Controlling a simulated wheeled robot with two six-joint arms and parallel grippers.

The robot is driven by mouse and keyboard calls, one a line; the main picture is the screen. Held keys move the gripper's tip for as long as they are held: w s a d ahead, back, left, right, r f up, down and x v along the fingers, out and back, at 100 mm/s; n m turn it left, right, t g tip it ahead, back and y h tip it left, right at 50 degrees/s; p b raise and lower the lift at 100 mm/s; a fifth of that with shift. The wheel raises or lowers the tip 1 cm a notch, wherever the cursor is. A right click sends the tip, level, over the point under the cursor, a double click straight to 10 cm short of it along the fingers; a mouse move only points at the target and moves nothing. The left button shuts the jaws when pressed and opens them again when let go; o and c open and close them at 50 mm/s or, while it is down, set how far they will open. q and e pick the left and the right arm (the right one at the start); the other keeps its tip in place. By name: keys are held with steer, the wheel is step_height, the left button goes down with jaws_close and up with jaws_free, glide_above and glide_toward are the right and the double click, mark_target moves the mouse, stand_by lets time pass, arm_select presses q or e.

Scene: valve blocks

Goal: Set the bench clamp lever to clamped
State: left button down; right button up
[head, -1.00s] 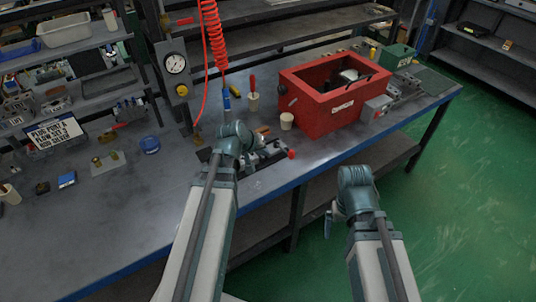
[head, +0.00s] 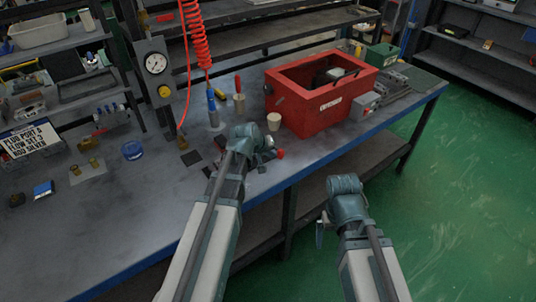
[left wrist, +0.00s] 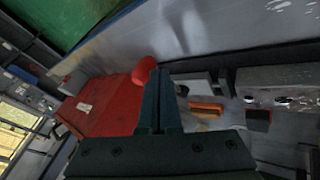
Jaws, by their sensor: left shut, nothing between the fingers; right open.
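The bench clamp lever shows mainly as its red knob (head: 281,153), near the front edge of the bench. The knob also shows in the left wrist view (left wrist: 145,69), just left of my fingertips. My left gripper (left wrist: 161,76) is shut and empty, with its fingertips close beside the knob; I cannot tell whether they touch it. In the head view my left wrist hides most of the clamp and lever, so the lever's setting cannot be read. My right gripper (head: 320,234) is open and empty, out past the front edge of the bench.
A red box (head: 318,98) stands on the bench to the right of the clamp. A beige cup (head: 273,121) and a blue-handled tool (head: 212,106) stand behind it. A pressure gauge (head: 155,63) and red coiled hose are at the back.

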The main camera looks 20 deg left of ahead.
stand_by(0.3)
arm_select(q)
steer(key=shift+w+d+n+y, duration=0.6)
steer(key=shift+d+n, duration=0.35)
steer(key=shift+n, duration=0.05)
steer(key=w+d+n+y, duration=0.1)
steer(key=n, duration=0.1)
steer(key=w+d+n+y, duration=0.1)
steer(key=w+n, duration=0.1)
steer(key=w+d+n+y, duration=0.1)
steer(key=w+n+y, duration=0.1)
steer(key=shift+w+d, duration=0.1)
steer(key=shift+w, duration=0.05)
steer(key=shift+w+d+n+g+y, duration=0.15)
steer(key=shift+w+n+g+y, duration=0.3)
steer(key=shift+w+n, duration=0.45)
steer(key=w+n+g+y, duration=0.1)
steer(key=w+n, duration=0.1)
steer(key=n, duration=0.1)
steer(key=shift+y, duration=0.25)
steer(key=shift+w, duration=0.45)
steer(key=shift+w+a+r, duration=0.1)
steer(key=shift+w+a, duration=0.1)
